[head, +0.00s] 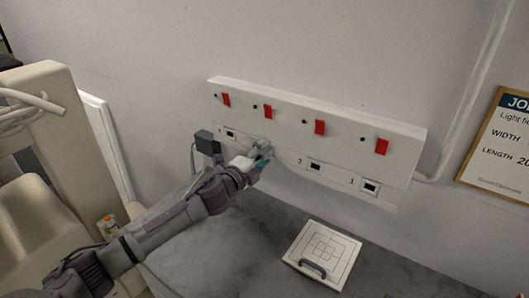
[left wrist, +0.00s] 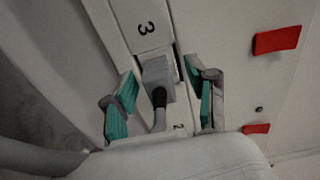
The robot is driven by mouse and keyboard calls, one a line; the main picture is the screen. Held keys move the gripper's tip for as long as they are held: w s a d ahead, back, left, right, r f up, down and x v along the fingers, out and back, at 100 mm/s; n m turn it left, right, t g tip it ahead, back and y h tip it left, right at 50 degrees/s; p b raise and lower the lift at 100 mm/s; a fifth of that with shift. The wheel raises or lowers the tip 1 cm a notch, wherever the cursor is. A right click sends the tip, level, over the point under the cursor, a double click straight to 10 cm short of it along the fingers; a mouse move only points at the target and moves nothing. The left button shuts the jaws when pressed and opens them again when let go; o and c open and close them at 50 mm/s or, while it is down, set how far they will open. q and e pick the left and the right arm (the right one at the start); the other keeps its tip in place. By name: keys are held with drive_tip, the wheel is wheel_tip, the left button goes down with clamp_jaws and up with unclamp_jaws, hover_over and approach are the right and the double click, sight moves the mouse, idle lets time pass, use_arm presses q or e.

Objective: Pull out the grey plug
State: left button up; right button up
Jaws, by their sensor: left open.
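A white socket panel (head: 290,136) is fixed to the wall in the head view. My left gripper (head: 254,161) reaches its lower strip, between the leftmost socket and the one marked 2. In the left wrist view the grey plug (left wrist: 157,74) sits at the socket beside the number 3, with its dark cable end towards the camera. My left gripper (left wrist: 160,86) is open there, one teal-padded finger on each side of the plug, with a visible gap on the right. In the head view my gripper partly hides the plug. My right gripper is not in view.
Red switches (head: 320,127) line the panel's upper part. Sockets 2 (head: 316,166) and 1 (head: 370,187) are empty. A dark box (head: 207,142) with a cable is left of the panel. A white square lid with a handle (head: 323,254) lies on the grey surface below.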

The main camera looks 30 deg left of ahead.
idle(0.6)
use_arm(q)
clamp_jaws()
drive_tip(key=shift+s+f, duration=0.1)
drive_tip(key=shift+s, duration=0.05)
drive_tip(key=shift+s, duration=0.15)
drive_tip(key=shift+s+a, duration=0.25)
drive_tip(key=shift+s, duration=1.1)
drive_tip(key=shift+s+a, duration=0.2)
drive_tip(key=shift+s, duration=1.15)
